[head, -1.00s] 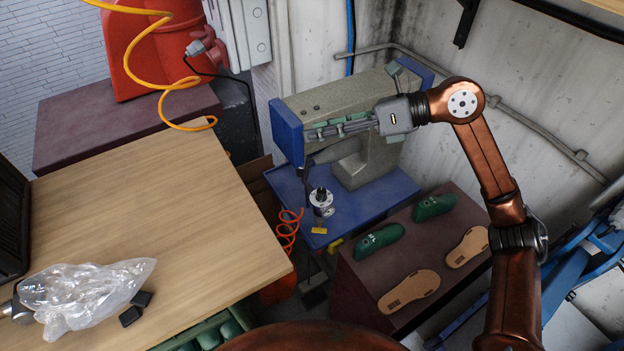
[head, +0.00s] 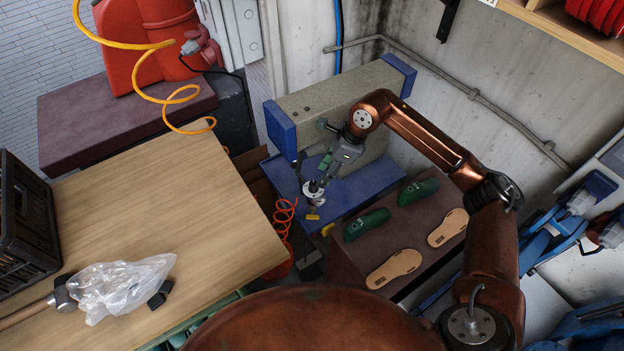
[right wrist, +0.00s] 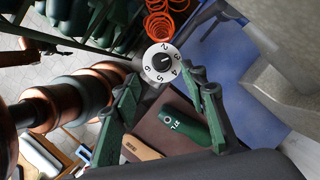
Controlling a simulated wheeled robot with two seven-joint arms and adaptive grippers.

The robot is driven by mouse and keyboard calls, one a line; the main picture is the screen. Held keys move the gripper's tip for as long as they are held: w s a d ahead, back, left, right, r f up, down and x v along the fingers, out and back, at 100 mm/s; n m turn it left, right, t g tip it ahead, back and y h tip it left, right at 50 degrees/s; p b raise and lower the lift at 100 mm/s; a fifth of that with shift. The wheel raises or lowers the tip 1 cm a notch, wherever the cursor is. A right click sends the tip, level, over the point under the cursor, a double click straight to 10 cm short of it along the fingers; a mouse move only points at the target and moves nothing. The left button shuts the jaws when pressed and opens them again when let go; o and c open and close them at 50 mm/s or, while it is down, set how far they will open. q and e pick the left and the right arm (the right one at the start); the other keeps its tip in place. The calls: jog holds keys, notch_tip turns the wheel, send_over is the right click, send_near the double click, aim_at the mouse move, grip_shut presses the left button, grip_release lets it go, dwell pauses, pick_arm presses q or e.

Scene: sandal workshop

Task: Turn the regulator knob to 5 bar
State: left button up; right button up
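The regulator (head: 315,198) stands at the front of the blue sewing machine bed, with a yellow tag below it. In the right wrist view its black knob (right wrist: 162,63) sits in a white dial ring with numbers; 2 to 6 are readable. The knob's white mark appears to point near 3. My right gripper (head: 318,183) is over the regulator, partly hiding it. In the right wrist view its green fingers (right wrist: 164,80) are spread apart, with the dial showing between and beyond the tips. I cannot tell whether they touch the knob. My left gripper is not in view.
The sewing machine (head: 345,98) stands right behind the regulator. An orange coiled hose (head: 285,214) hangs beside it. Green shoe lasts (head: 367,224) and tan soles (head: 394,268) lie on a brown stand. The wooden table (head: 165,205) bears a clear plastic bag (head: 118,285).

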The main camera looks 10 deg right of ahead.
aim_at(316, 182)
jog(key=p+x, duration=0.1)
jog(key=x, duration=0.4)
jog(key=shift+w+a+f, duration=0.1)
jog(key=shift+a+f, duration=0.15)
jog(key=shift+f, duration=0.25)
